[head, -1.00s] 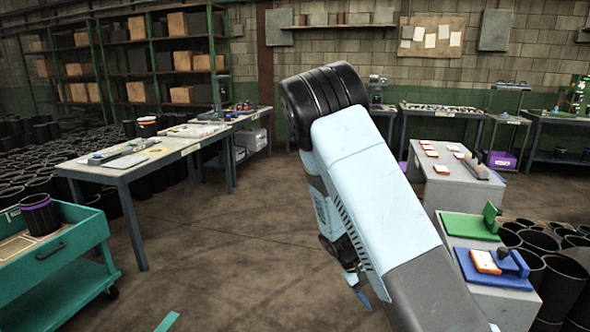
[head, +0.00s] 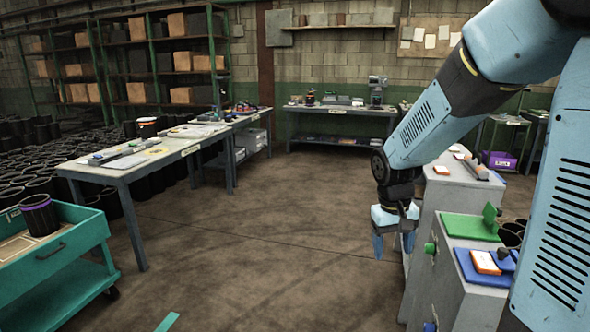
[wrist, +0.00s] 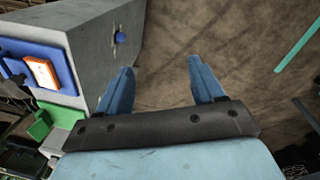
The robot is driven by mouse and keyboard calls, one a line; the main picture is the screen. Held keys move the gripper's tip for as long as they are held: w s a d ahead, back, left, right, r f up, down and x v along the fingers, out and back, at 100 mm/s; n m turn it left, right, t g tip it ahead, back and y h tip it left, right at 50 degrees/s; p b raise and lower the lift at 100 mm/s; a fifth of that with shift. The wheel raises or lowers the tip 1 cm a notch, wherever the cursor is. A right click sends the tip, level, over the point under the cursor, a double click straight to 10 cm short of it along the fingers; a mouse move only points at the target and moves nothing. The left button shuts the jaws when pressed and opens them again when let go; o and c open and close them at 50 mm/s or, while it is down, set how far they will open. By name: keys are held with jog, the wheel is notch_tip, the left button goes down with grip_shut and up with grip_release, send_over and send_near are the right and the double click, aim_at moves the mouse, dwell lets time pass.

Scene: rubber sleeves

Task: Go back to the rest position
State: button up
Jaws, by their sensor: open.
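My gripper (head: 393,240) hangs pointing down in the head view, beside the left side of the grey cabinets. Its blue fingers are apart with nothing between them. In the wrist view my gripper (wrist: 160,80) also shows spread fingers, with only brown floor beyond them. My arm comes in from the right edge of the head view and hides part of the cabinets and the back wall.
The near grey cabinet (head: 452,285) bears a green fixture (head: 468,227) and a blue one (head: 470,268), close right of my gripper. A teal cart (head: 60,255) holds a black sleeve (head: 38,217) at left. A worktable (head: 130,172) stands behind it. The middle floor is clear.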

jog(key=s+r+m+t+y, duration=0.1)
jog(key=s+r+t, duration=0.4)
jog(key=s+r, duration=1)
jog(key=shift+s+d, duration=0.2)
jog(key=shift+s, duration=0.45)
jog(key=shift+r, duration=0.1)
